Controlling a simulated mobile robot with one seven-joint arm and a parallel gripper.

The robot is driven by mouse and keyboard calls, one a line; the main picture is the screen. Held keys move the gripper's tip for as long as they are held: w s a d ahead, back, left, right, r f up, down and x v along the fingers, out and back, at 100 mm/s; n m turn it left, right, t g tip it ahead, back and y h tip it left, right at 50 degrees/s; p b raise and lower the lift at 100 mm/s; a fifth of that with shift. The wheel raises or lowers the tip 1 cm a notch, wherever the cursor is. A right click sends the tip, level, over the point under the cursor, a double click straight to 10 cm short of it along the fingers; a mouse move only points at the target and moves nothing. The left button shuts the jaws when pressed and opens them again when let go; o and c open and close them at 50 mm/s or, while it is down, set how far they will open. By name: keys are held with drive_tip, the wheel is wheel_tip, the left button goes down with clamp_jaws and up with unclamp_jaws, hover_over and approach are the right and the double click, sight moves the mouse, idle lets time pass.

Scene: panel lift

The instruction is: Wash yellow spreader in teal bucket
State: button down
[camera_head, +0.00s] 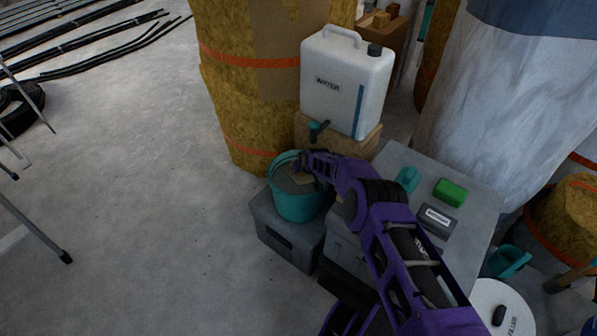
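The teal bucket (297,206) stands upright on a grey box, below the tap of the water container. Its inside looks greyish brown. My gripper (305,174) is at the bucket's mouth, over its right side, with my purple arm reaching in from the lower right. A small dull yellowish patch (302,179) shows just under the gripper inside the bucket. It may be the yellow spreader, but it is too small and dark to be sure. The fingers are too small and dark to show whether they are open or shut.
A white water container (345,82) with a teal tap (318,129) stands behind the bucket on a wooden block (362,143). To the right, a grey case (470,182) bears a green block (450,192) and a dark labelled box (437,220). Open concrete floor (130,210) lies left.

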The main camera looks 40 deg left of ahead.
drive_tip(key=shift+f, duration=0.45)
wheel_tip(320, 180, up, 12)
drive_tip(key=p, duration=0.6)
idle(0.8)
drive_tip(key=shift+d, duration=0.1)
idle(1.0)
